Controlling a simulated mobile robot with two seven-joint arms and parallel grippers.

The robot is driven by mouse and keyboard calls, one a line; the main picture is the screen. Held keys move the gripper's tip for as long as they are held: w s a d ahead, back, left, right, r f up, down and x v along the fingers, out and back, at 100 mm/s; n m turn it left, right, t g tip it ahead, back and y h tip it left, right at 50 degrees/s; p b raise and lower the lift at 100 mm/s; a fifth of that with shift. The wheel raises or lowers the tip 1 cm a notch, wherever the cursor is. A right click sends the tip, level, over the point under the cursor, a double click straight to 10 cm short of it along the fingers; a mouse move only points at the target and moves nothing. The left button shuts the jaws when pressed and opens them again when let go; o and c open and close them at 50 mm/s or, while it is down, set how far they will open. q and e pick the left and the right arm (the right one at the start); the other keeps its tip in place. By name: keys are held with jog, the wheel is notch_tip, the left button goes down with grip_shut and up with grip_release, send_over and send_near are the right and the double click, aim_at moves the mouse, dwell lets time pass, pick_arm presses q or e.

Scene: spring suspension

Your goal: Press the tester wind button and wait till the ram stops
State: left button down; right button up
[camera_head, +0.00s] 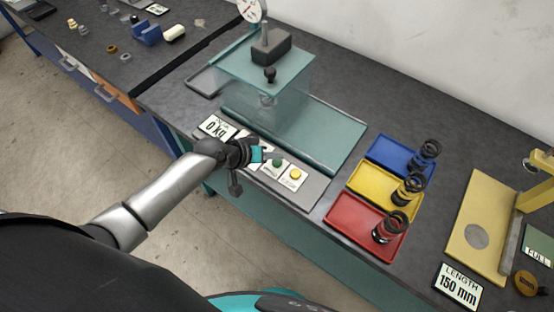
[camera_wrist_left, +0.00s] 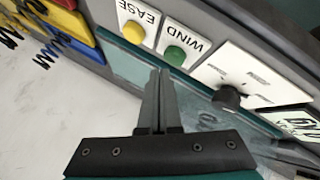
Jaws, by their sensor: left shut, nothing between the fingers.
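The spring tester (camera_head: 335,150) is a teal frame with a clear guard, a dark block on top and a dial behind. Its front panel carries a green button (camera_head: 277,162) and a yellow button (camera_head: 295,174). In the left wrist view the green button (camera_wrist_left: 174,55) is labelled WIND and the yellow one (camera_wrist_left: 133,32) EASE. My left gripper (camera_head: 280,155) is shut and empty over the panel. In the wrist view its fingertips (camera_wrist_left: 162,72) appear just beside the green button; I cannot tell whether they touch it. The tester display (camera_head: 215,127) reads 0 kg. My right gripper is not in view.
Blue (camera_head: 380,150), yellow (camera_head: 355,180) and red (camera_head: 345,215) trays with dark springs stand right of the tester. A yellow gauge stand (camera_head: 470,210) and a sign reading LENGTH 150 mm (camera_head: 458,287) are farther right. Small parts lie on the bench at the upper left.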

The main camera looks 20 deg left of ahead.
aim_at(274, 165)
pick_arm(q)
jog(key=shift+f, duration=0.15)
jog(key=shift+f+b, duration=0.3)
jog(key=shift+b, duration=0.05)
jog(key=shift+f+b, duration=0.4)
jog(key=shift+f, duration=0.15)
dwell(0.6)
jog(key=shift+r, duration=0.15)
jog(key=shift+r+p, duration=0.8)
jog(key=shift+p, duration=0.15)
notch_tip(274, 165, up, 5)
jog(key=p, duration=0.5)
jog(key=shift+r, duration=0.15)
jog(key=shift+s, duration=0.1)
dwell(0.4)
